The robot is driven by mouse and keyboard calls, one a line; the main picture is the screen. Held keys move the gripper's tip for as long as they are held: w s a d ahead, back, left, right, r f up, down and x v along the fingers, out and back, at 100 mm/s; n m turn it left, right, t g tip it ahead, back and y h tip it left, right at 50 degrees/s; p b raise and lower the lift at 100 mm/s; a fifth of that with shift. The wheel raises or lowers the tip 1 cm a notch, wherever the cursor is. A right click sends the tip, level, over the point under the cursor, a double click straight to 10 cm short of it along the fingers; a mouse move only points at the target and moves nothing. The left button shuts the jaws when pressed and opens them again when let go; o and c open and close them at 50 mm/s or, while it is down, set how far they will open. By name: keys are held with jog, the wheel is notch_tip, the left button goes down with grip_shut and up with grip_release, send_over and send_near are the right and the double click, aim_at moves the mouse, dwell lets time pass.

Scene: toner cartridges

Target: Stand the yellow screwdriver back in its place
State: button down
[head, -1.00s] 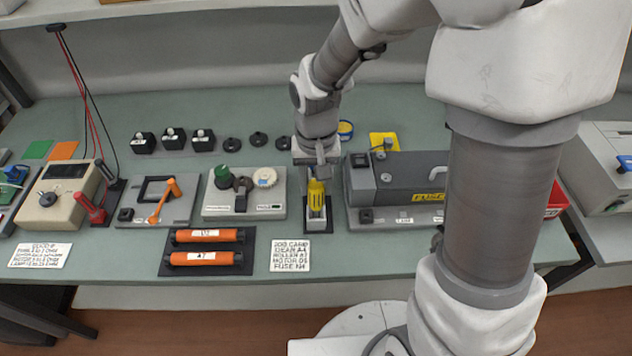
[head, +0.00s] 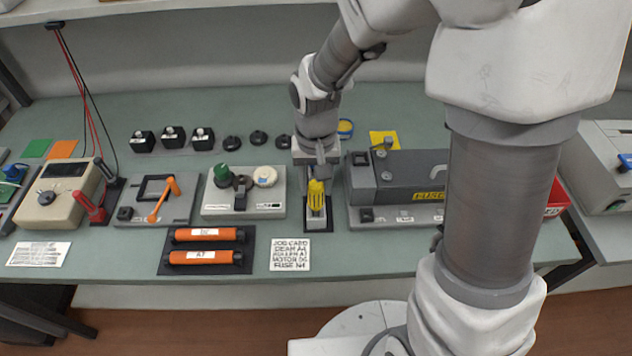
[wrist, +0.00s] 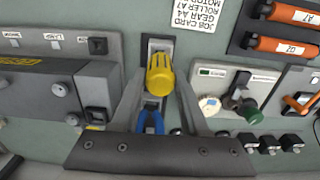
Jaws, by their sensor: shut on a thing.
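The yellow screwdriver (head: 316,192) stands upright, handle up, in the jaws of my gripper (head: 317,180). In the wrist view, its yellow handle (wrist: 160,76) lies between the two grey fingers of my gripper (wrist: 162,82), which are shut on it. The screwdriver is at a narrow grey holder on a dark base (head: 316,225), between the white-knobbed panel and the fuse unit. The shaft is hidden, so I cannot tell how deep it sits in the holder. A blue-handled tool (wrist: 151,122) shows just behind the screwdriver in the wrist view.
The grey fuse unit (head: 412,178) stands close on the right of the holder. A panel with green and white knobs (head: 244,205) stands close on the left. A job card (head: 290,254) and orange rollers (head: 208,235) lie in front. Black parts stand behind.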

jog(key=shift+f+b, duration=0.4)
jog(key=shift+f, duration=0.1)
jog(key=shift+c, duration=1.7)
grip_release()
notch_tip(320, 180, up, 18)
jog(key=p, duration=0.2)
jog(key=shift+f, duration=0.25)
jog(key=shift+s+d, duration=0.1)
